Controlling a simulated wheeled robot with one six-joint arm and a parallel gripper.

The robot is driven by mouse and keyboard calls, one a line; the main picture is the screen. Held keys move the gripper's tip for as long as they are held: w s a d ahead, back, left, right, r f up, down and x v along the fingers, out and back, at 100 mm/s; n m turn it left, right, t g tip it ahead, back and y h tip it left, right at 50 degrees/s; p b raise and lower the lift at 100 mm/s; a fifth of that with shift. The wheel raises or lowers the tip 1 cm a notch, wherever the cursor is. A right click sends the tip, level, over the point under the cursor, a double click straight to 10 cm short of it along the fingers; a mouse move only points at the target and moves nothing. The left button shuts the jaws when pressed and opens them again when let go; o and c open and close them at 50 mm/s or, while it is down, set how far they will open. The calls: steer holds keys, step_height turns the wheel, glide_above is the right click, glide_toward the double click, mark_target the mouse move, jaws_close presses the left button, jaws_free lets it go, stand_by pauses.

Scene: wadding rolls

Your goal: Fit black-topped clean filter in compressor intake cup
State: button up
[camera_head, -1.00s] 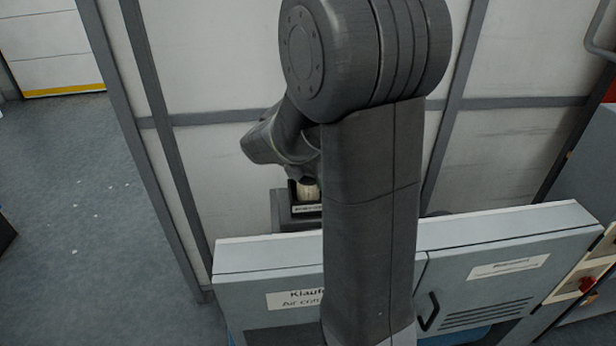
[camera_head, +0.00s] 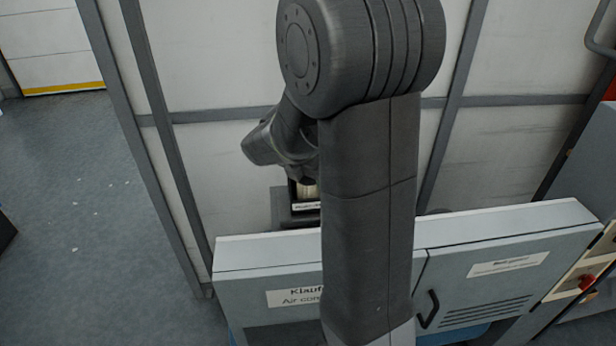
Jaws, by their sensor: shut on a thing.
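A pale cream filter (camera_head: 308,191) shows as a small strip just left of my upright arm link. My gripper (camera_head: 303,181) is above it, dark and mostly hidden, and appears shut on the filter's top. The filter's black top cannot be made out. Below and around the filter is a dark grey housing (camera_head: 284,207) with a small white label, on the compressor cabinet's back side. I cannot make out the intake cup itself, nor whether the filter is inside it or in front of it. My arm link hides the right part of this area.
The grey compressor cabinet (camera_head: 262,250) spans the front, with a door and handle (camera_head: 428,309) on the right. A pale panel wall (camera_head: 220,60) with grey posts stands close behind. A red knob (camera_head: 586,284) is at far right. Open floor (camera_head: 70,200) lies at left.

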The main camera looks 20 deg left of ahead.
steer(key=o, duration=1.2)
steer(key=shift+o, duration=0.9)
steer(key=shift+d+r+p, duration=0.15)
steer(key=shift+r+p, duration=0.45)
steer(key=shift+p, duration=0.05)
steer(key=shift+r+p, duration=2.45)
steer(key=shift+p, duration=0.05)
steer(key=shift+f, duration=0.2)
step_height(320, 180, down, 6)
steer(key=b, duration=0.6)
steer(key=shift+s+r, duration=0.1)
steer(key=shift+r, duration=0.05)
